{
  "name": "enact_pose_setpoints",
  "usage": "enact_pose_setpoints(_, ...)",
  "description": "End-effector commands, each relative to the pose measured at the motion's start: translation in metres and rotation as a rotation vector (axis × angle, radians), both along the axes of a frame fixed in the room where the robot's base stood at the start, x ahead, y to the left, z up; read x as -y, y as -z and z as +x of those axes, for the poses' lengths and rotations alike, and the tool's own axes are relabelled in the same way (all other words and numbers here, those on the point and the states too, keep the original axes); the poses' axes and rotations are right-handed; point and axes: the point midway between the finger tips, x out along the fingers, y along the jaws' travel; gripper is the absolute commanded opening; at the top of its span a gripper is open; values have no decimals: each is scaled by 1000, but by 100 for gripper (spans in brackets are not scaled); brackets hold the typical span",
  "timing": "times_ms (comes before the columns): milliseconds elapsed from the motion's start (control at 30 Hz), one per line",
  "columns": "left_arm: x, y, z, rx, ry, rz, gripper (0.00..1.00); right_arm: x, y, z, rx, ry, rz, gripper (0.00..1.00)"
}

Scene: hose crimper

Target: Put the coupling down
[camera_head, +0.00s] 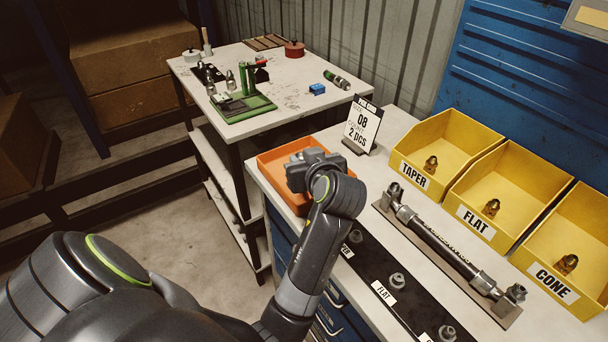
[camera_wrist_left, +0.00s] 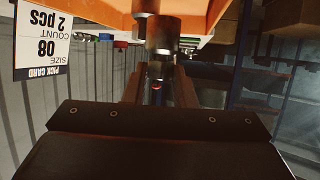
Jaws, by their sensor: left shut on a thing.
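My left gripper (camera_head: 312,168) is over the orange tray (camera_head: 268,172) on the workbench, with its arm reaching in from below. In the left wrist view the two fingers (camera_wrist_left: 158,88) are shut on a grey metal coupling (camera_wrist_left: 161,36), a cylinder with a wider collar. The orange tray wall (camera_wrist_left: 105,12) shows close behind the coupling. I cannot tell whether the coupling touches the tray. In the head view the wrist hides the coupling and much of the tray inside. My right gripper is not in view.
The pick card (camera_head: 363,125), reading 08 and 2 pcs, stands behind the tray. A hose (camera_head: 435,243) with end fittings lies on a board at right. A black strip (camera_head: 372,258) holds fittings. Yellow bins (camera_head: 445,150) line the back. A cart (camera_head: 225,125) carries a green tool.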

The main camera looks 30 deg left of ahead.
Motion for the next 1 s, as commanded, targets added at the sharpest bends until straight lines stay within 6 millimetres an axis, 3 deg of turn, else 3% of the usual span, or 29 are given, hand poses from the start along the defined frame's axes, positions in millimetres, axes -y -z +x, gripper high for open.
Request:
enact_pose_setpoints(300,0,37,0,-3,1,0,0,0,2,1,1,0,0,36)
enact_pose_setpoints(667,0,42,0,1,1,-1,0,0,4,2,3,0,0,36)
enact_pose_setpoints(700,0,41,0,0,1,-2,29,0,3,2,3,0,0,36)
enact_pose_setpoints(833,0,41,0,0,1,-1,46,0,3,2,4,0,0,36)
enact_pose_setpoints(1000,0,40,0,0,1,0,46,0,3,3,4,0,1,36)
